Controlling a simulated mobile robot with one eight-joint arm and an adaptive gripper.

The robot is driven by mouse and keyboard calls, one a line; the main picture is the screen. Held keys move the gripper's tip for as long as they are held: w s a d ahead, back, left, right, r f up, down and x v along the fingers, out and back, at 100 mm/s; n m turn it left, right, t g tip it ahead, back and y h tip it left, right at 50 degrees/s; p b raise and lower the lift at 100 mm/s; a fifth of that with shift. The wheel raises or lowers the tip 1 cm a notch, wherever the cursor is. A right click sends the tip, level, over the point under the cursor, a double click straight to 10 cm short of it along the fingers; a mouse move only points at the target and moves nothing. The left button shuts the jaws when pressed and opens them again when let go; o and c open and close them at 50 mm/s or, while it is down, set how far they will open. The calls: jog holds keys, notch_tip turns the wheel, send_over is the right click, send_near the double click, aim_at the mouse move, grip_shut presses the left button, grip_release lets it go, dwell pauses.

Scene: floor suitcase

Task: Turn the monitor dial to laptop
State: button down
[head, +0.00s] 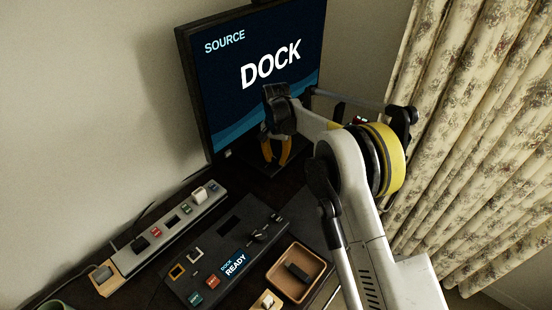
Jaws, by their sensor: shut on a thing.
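The monitor (250,95) stands against the wall, and its lit screen reads "SOURCE DOCK". My gripper (275,160), with yellow fingers, is at the monitor's lower edge, in front of the stand. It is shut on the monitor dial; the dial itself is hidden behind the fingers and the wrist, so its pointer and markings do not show. A small pale mark (228,153) shows on the lower left bezel.
A dark dock panel (205,262) with a small display reading "DOCK READY" lies on the desk. A grey power strip (125,258) with several plugs runs along the wall. A wooden tray (318,262) holds a dark item. A floral curtain (480,130) hangs at right.

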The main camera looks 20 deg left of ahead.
jog(key=shift+n, duration=0.3)
jog(key=n+p, duration=0.1)
jog(key=n, duration=0.2)
jog(key=n+p, duration=0.1)
jog(key=n, duration=0.2)
jog(key=shift+n, duration=0.3)
jog(key=n, duration=0.6)
jog(key=shift+n+p, duration=0.3)
jog(key=shift+p, duration=0.1)
jog(key=c, duration=1.1)
grip_release()
